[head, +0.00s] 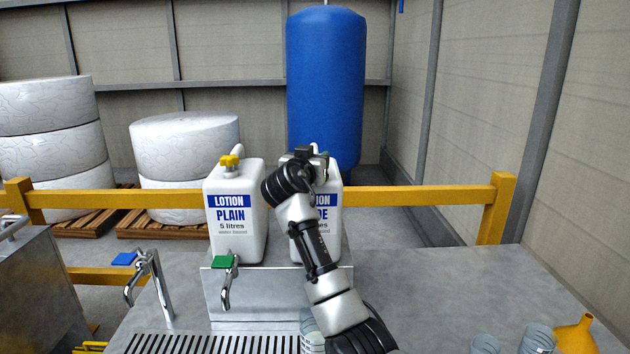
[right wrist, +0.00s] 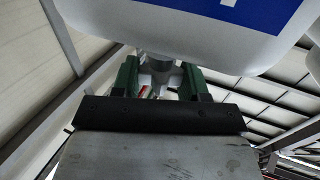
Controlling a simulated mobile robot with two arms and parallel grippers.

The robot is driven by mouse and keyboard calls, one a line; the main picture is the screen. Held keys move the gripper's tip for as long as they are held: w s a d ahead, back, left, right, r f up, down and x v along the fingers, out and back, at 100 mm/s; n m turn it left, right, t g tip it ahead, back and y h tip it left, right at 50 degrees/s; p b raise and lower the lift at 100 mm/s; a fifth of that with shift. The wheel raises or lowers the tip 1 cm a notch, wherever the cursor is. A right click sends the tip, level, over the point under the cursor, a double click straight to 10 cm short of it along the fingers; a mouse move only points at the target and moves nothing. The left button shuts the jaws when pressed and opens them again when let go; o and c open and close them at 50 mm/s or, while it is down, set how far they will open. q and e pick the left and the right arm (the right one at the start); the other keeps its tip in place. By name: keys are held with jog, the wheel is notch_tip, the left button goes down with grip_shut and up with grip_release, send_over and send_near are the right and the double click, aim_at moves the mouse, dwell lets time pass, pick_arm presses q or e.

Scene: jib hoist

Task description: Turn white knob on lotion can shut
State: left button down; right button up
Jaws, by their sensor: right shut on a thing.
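The right lotion can (head: 332,222) is white with a blue label band, mostly covered by my right arm in the head view. Its white body (right wrist: 170,40) also fills the top of the right wrist view. My right gripper (right wrist: 160,82) is just below the can's edge, its two green fingers shut on a small white piece, the white knob (right wrist: 145,80). A grey spout part shows right behind the knob. How far the knob is turned is hard to tell. In the head view my arm hides the knob and tap. My left gripper is not in view.
Glasses and a yellow funnel (head: 577,335) are at front right; the right counter is mostly clear.

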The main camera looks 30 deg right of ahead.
jog(key=shift+w+a+f+m+g+h+b, duration=0.1)
jog(key=shift+f+m+g+h+b, duration=0.15)
jog(key=shift+m+g+h+b, duration=0.75)
jog(key=shift+r+m+g, duration=0.15)
jog(key=shift+m+g, duration=0.25)
jog(key=shift+g, duration=0.4)
jog(key=shift+w+r+m+g+h, duration=0.15)
jog(key=shift+m+g+h, duration=0.5)
jog(key=shift+g, duration=0.55)
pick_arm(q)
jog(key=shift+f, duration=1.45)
pick_arm(e)
jog(key=shift+m+g, duration=1.05)
jog(key=shift+g, duration=0.35)
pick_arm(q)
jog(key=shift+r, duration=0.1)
pick_arm(e)
jog(key=shift+m+g+h, duration=0.25)
jog(key=shift+m+g, duration=0.15)
jog(key=shift+g, duration=0.1)
jog(key=o, duration=0.9)
